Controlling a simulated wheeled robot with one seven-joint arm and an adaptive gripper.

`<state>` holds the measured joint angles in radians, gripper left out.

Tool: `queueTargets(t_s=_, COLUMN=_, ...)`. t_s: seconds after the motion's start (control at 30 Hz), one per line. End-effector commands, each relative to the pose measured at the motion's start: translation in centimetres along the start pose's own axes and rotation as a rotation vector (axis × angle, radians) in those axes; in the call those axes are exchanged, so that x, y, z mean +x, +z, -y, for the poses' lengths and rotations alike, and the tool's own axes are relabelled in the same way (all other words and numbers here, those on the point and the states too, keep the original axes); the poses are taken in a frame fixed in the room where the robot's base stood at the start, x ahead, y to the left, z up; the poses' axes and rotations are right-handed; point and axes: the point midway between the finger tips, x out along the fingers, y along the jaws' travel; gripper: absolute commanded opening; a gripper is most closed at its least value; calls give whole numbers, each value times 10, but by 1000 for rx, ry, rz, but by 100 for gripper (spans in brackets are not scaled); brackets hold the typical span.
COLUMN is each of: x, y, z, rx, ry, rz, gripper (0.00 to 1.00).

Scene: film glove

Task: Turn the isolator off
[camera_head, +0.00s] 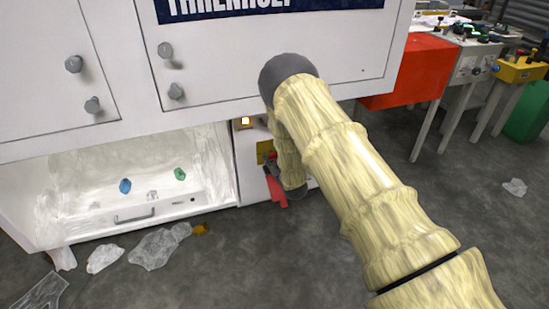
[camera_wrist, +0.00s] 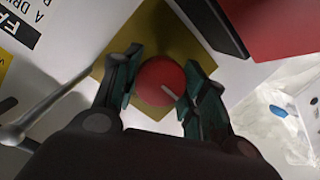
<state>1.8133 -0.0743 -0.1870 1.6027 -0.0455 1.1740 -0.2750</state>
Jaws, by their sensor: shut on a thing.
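The isolator is a round red knob (camera_wrist: 160,82) with a pale line on its face, set on a yellow plate (camera_wrist: 152,36). In the wrist view my gripper (camera_wrist: 158,88) has its two green-padded fingers on either side of the knob, shut on it. The pale line runs slantwise in that view. The knob and fingertips are hidden there.
A red flap (camera_head: 275,188) sticks out below the plate. The open white bay (camera_head: 130,180) to the left holds blue and green lumps. Plastic film (camera_head: 155,247) lies on the floor. A red box (camera_head: 410,72) and control desks (camera_head: 470,62) stand at right. The floor at right is mostly clear.

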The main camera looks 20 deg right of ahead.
Motion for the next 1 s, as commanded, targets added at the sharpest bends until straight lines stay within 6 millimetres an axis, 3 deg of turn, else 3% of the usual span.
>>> queueTargets(t_s=0.4, x=0, y=2, z=0, rx=-7, ry=1, rz=3, gripper=19)
queueTargets(t_s=0.43, x=0, y=2, z=0, rx=-7, ry=1, rz=3, gripper=48)
queueTargets(t_s=0.53, x=0, y=2, z=0, rx=-6, ry=1, rz=3, gripper=65)
queueTargets(t_s=1.0, x=-9, y=1, z=0, rx=-6, ry=0, rz=3, gripper=65)
